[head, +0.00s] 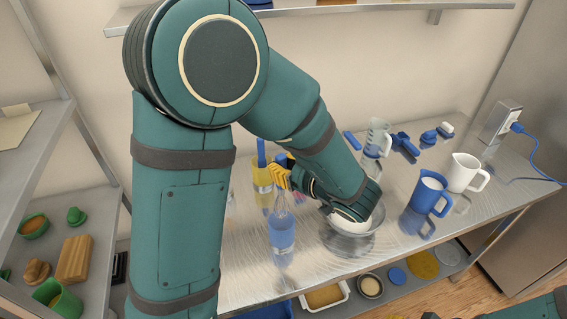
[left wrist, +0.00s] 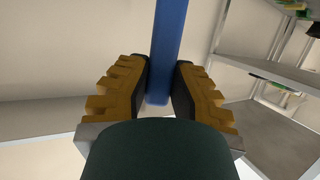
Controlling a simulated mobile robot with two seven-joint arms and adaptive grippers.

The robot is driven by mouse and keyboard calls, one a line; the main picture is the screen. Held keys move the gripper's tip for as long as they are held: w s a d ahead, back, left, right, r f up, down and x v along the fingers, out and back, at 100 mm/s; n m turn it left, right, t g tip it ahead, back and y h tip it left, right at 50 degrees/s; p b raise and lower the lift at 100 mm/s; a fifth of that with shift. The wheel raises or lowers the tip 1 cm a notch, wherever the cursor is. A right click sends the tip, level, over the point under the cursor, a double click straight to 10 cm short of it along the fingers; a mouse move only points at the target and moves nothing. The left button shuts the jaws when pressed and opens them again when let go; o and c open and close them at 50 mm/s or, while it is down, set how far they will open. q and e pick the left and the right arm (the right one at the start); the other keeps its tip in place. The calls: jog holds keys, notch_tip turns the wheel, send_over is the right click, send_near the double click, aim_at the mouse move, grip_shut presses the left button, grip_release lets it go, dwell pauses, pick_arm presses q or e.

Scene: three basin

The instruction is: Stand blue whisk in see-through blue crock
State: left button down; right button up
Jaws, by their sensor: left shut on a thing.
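My left gripper (head: 277,175) has yellow fingers and is above the worktop, left of the metal bowl. In the left wrist view the gripper (left wrist: 158,95) is shut on the blue handle of the whisk (left wrist: 168,45), which runs up out of the picture. In the head view pale, tapering whisk wires seem to hang just below the fingers. The see-through blue crock (head: 282,238) stands on the worktop directly below. The wires appear to reach its mouth; how deep they go I cannot tell.
A yellowish see-through container (head: 262,186) stands close behind the gripper, with a blue upright stick (head: 261,152) at it. A metal bowl (head: 350,243) is under my left wrist. A blue jug (head: 428,195) and a white jug (head: 465,172) stand to the right.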

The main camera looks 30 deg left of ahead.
aim_at(285, 199)
dwell(0.4)
pick_arm(q)
jog(key=shift+p, duration=0.4)
jog(key=shift+f, duration=0.1)
jog(key=shift+f+b, duration=3.05)
jog(key=shift+f, duration=2.3)
jog(key=c, duration=0.9)
grip_release()
